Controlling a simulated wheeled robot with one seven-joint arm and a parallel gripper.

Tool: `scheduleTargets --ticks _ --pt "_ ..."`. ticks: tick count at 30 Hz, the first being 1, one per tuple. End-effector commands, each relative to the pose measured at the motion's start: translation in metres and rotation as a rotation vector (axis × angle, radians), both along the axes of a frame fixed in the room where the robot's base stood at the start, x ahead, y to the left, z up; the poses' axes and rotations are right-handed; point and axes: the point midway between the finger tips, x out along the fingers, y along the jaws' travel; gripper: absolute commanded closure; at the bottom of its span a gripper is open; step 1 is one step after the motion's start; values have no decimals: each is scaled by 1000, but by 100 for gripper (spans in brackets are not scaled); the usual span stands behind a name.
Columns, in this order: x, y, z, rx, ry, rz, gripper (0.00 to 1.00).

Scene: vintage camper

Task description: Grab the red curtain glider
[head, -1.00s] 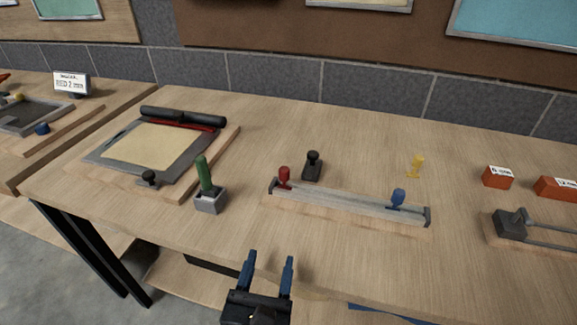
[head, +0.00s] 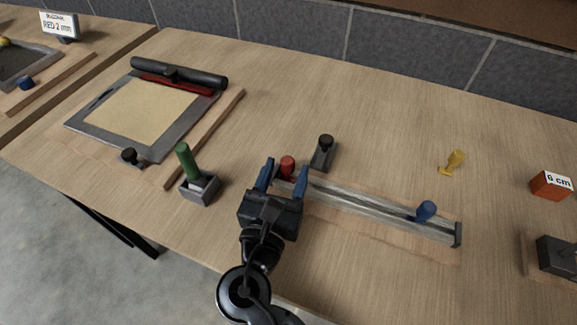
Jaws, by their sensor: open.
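The red curtain glider (head: 288,166) is a small red knob at the left end of a grey metal rail (head: 375,207) on a wooden base. My gripper (head: 286,172) is over the left end of the rail, with its two blue fingers apart. The red glider shows between the fingertips, one finger to its left and one to its right. I cannot tell whether a finger touches it. The glider's lower part and the rail's left end are hidden by my gripper. A blue glider (head: 425,211) stands near the rail's right end.
A black-knobbed piece (head: 324,153) stands close behind the rail's left end. A green handle in a grey block (head: 197,181) stands left of my gripper. A yellow piece (head: 453,162) and an orange 6 cm block (head: 551,186) are to the right. The table behind the rail is mostly clear.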

Motion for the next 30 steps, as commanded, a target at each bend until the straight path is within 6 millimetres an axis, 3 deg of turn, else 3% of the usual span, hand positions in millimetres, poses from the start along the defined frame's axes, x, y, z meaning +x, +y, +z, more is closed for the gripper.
scheduleTargets --ticks 9,19,30 --pt "41 -7 3 1 -1 -1 44" --pt "47 -9 2 1 -1 0 45" --pt "47 -8 2 1 -1 0 80"
